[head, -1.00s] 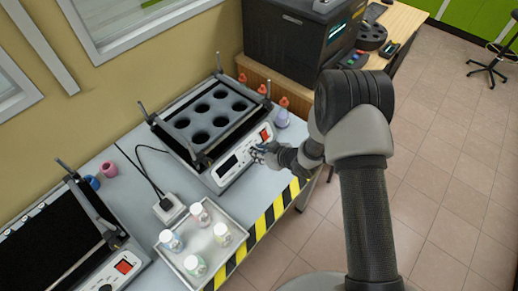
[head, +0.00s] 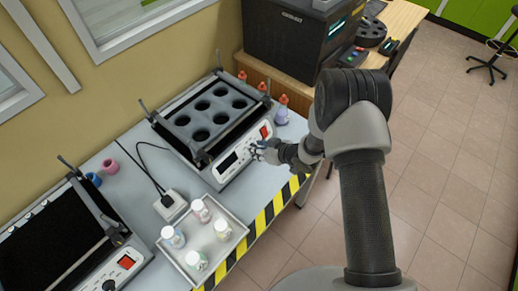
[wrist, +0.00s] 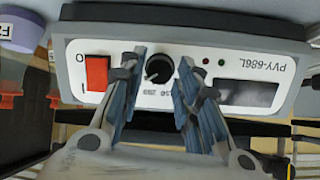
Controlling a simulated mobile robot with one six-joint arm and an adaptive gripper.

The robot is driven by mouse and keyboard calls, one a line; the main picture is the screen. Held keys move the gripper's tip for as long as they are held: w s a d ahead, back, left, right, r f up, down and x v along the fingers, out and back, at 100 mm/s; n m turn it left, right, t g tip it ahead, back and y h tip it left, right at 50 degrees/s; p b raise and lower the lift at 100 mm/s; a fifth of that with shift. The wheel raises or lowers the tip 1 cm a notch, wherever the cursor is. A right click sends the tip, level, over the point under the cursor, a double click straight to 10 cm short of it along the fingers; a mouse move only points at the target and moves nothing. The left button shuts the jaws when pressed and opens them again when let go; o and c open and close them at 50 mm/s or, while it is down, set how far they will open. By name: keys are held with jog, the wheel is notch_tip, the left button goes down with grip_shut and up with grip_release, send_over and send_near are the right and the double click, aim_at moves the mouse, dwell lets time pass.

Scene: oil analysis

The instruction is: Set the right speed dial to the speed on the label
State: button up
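The right shaker (head: 231,170) stands on the grey table with a black rack of round holes on top. Its white front panel (wrist: 215,62) is upside down in the wrist view and reads PVY-686L. The black speed dial (wrist: 159,69) sits on that panel between a red power switch (wrist: 97,73) and a dark display (wrist: 246,93). My gripper (wrist: 161,60) is open, with one finger on each side of the dial and visible gaps to it. In the head view my gripper (head: 257,151) is at the panel's front and hides the dial. Dial numbers are partly hidden; the display shows no readable value.
A grey tray (head: 230,247) with several labelled vials stands at the table's front, their writing too small to read. A second shaker (head: 93,283) is at the left. Orange-capped bottles (head: 281,112) stand near the right shaker. A striped edge (head: 262,222) borders the table.

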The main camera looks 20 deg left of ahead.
jog(key=shift+o, duration=1.1)
jog(key=v, duration=1.2)
